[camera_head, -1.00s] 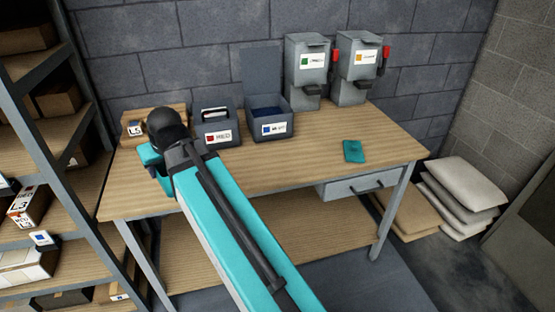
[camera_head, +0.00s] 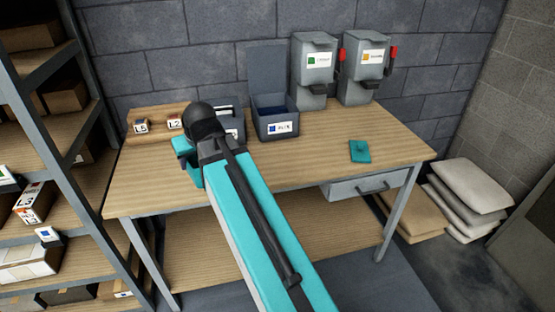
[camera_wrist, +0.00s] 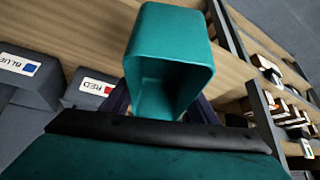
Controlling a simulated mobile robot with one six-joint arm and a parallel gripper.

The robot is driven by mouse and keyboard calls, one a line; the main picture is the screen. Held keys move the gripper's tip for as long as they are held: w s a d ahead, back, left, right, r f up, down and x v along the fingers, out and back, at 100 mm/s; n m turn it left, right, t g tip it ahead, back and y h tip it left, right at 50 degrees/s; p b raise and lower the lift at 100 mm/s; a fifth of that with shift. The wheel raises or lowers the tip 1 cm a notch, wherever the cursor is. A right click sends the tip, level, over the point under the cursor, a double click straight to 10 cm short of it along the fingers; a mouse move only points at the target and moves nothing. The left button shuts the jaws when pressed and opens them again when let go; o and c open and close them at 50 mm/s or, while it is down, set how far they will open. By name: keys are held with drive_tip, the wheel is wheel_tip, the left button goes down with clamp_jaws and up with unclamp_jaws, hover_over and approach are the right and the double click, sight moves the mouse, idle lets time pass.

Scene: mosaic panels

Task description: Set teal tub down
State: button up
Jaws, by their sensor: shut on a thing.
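The teal tub (camera_wrist: 168,55) fills the upper middle of the wrist view, its open mouth facing down toward the camera. My gripper (camera_wrist: 163,108) is shut on the tub, with a dark finger at each side of it. In the head view, part of the tub (camera_head: 188,158) shows beside the dark wrist at the left part of the wooden workbench (camera_head: 300,160). My arm hides the rest of it. I cannot tell whether the tub touches the bench. A flat teal piece like a lid (camera_head: 360,151) lies on the bench's right side.
A blue-labelled bin (camera_head: 277,127) and a partly hidden red-labelled bin (camera_wrist: 90,90) stand at the back. Two grey dispensers (camera_head: 314,70) stand behind them to the right. A wooden rack (camera_head: 158,125) holds small labelled boxes. Shelving (camera_head: 75,120) is at left. The bench's middle front is clear.

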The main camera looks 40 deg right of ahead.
drive_tip(key=s+d+f+m, duration=0.1)
drive_tip(key=s+d, duration=0.4)
drive_tip(key=d, duration=0.7)
drive_tip(key=s+d+f+m+h+b, duration=0.1)
drive_tip(key=s+d+f, duration=0.3)
drive_tip(key=d, duration=0.7)
drive_tip(key=s+d+f+m+h+b, duration=0.1)
drive_tip(key=s+d, duration=0.4)
drive_tip(key=d, duration=0.7)
drive_tip(key=shift+s+d+f+m, duration=0.3)
drive_tip(key=shift+d+f+m, duration=0.1)
drive_tip(key=shift+f, duration=0.25)
drive_tip(key=shift+w, duration=0.1)
drive_tip(key=p, duration=0.4)
approach(314, 150)
drive_tip(key=w, duration=0.2)
drive_tip(key=shift+w+d, duration=0.35)
drive_tip(key=shift+d, duration=0.05)
drive_tip(key=shift+f, duration=0.1)
drive_tip(key=shift+f+p, duration=0.9)
drive_tip(key=shift+f, duration=0.7)
drive_tip(key=shift+f, duration=0.2)
